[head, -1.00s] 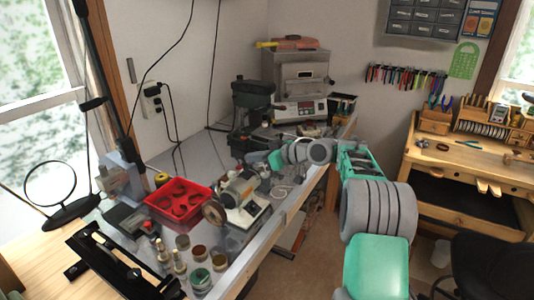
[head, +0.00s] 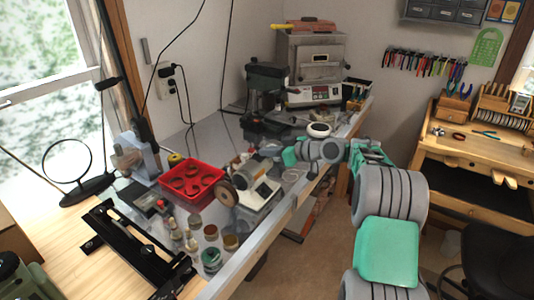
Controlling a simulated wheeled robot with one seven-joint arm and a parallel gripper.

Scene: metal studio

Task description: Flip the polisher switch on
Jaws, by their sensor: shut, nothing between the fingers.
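The polisher (head: 257,194) is a small bench machine with a pale boxy base, a grey motor and a brown round wheel (head: 226,192) on its left side. It stands upright near the front edge of the workbench. A small dark patch on its base may be the switch, but it is too small to tell its position. My gripper (head: 274,166) is small in the head view, just behind and to the right of the polisher, at the end of my green and grey arm. Its fingers are shut and empty. I cannot tell whether they touch the polisher.
A red tray (head: 190,187) sits left of the polisher. Several small jars (head: 211,257) stand in front. A green drill press (head: 265,92) and a kiln-like box (head: 312,66) stand behind. A wooden bench (head: 470,155) is at right, across open floor.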

